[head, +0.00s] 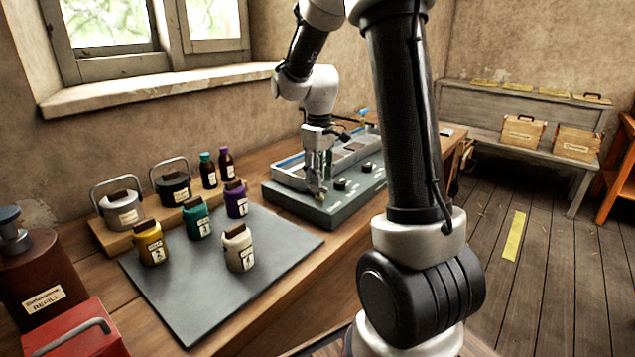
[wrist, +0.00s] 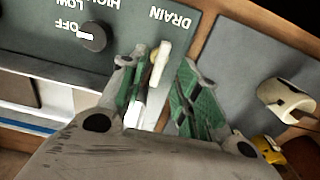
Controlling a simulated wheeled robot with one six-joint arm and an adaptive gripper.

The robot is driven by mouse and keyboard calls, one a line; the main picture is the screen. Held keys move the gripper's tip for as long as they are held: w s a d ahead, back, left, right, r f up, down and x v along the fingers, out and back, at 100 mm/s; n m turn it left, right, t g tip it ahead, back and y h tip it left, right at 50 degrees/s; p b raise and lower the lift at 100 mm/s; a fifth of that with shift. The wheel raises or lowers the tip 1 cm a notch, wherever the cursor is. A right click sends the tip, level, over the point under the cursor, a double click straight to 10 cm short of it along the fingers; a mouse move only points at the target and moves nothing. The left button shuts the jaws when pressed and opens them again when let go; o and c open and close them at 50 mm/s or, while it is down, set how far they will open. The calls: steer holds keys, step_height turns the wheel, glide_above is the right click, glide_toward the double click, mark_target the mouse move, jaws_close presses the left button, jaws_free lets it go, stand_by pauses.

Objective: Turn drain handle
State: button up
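The drain handle (wrist: 162,62), a small cream lever with a brass-coloured pivot, sits on the grey-green machine panel (wrist: 205,22) beside the printed word DRAIN in the wrist view. My gripper (wrist: 155,64) is open, its two green-padded fingers on either side of the handle with gaps visible. I cannot tell how deep the fingertips reach along it. In the head view my gripper (head: 318,180) is down at the front left of the machine (head: 300,207), and the handle is hard to make out there.
A dark knob (wrist: 92,37) with OFF, LOW and HIGH marks is left of the handle in the wrist view. In the head view a grey mat (head: 205,295) with several coloured jars lies left of the machine. Two handled canisters (head: 122,212) (head: 174,188) stand on a wooden board behind.

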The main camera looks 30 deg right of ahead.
mark_target(319, 191)
steer(key=shift+f, duration=1.2)
steer(key=shift+c, duration=0.4)
jaws_close()
